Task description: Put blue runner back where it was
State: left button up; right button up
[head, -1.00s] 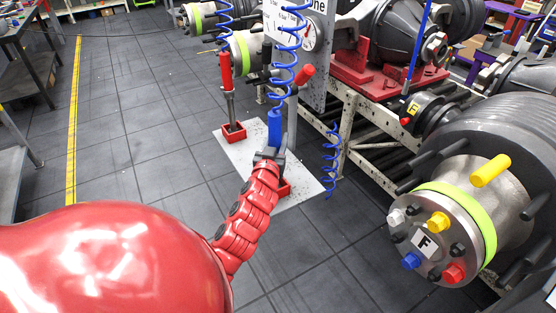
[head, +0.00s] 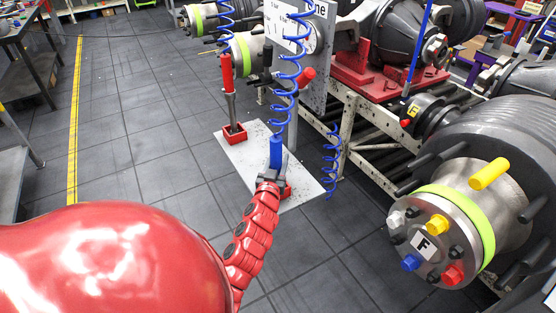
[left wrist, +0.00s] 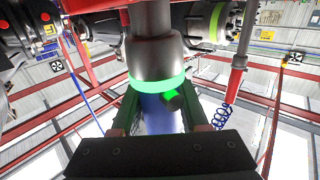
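The blue runner (head: 276,152) is upright below a blue coiled hose in the head view. My left gripper (head: 270,180) is around its lower part. In the left wrist view the runner's blue body (left wrist: 160,115) sits between the two fingers of my left gripper (left wrist: 160,125), below a bright green ring and a dark grey section. A red holder (head: 287,190) on the white base plate (head: 228,158) is partly hidden behind the gripper. I cannot tell whether the runner's lower end touches it. My right gripper is not in view.
A red runner (head: 227,75) stands in another red holder (head: 235,133) to the left. A post with a gauge panel (head: 318,60) rises behind. At right is a large axle hub (head: 440,235) with coloured caps. The floor at left is clear.

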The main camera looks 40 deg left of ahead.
pick_arm(q)
jog(key=o, duration=0.4)
